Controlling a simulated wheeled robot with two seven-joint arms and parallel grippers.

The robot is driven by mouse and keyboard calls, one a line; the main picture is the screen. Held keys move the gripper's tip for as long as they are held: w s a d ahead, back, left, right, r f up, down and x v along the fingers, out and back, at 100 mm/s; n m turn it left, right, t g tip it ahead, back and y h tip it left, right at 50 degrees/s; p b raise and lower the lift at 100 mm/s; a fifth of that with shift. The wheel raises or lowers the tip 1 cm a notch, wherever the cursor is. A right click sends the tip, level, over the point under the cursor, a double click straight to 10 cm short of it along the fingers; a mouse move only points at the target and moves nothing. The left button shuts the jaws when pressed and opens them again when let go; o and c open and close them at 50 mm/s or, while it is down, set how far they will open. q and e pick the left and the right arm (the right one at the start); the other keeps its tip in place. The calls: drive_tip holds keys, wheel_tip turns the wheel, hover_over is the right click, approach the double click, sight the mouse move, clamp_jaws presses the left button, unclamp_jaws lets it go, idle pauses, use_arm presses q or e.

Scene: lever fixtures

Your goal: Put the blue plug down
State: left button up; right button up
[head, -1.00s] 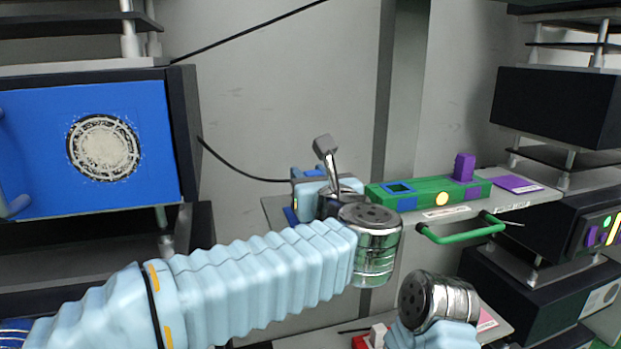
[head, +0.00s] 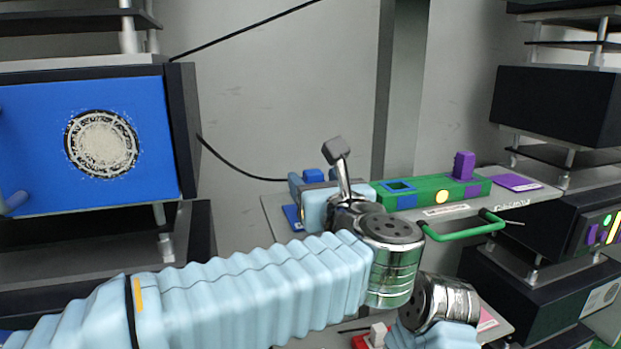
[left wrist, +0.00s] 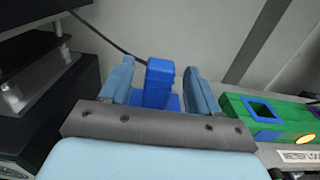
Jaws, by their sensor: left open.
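The blue plug (head: 313,176) stands upright at the left end of the grey shelf. In the left wrist view the plug (left wrist: 159,84) sits between the fingers of my left gripper (left wrist: 160,74). The fingers are open, with a gap on each side of the plug. A flat blue pad (head: 291,213) lies on the shelf there, and blue also shows at the plug's foot (left wrist: 174,103). The gripper's palm hides part of the foot. In the head view my left gripper (head: 309,184) partly hides the plug. My right gripper is not seen; only my right wrist shows.
A green block (head: 430,190) with a blue-framed opening (head: 399,187) lies right of my left gripper. A purple plug (head: 464,165) stands on it, and a purple pad (head: 516,183) lies beyond. A green handle (head: 462,232) juts from the shelf front.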

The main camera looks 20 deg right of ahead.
use_arm(q)
drive_tip(key=s+b, duration=0.1)
drive_tip(key=s, duration=0.7)
drive_tip(key=shift+s+d, duration=0.15)
drive_tip(key=shift+s, duration=0.05)
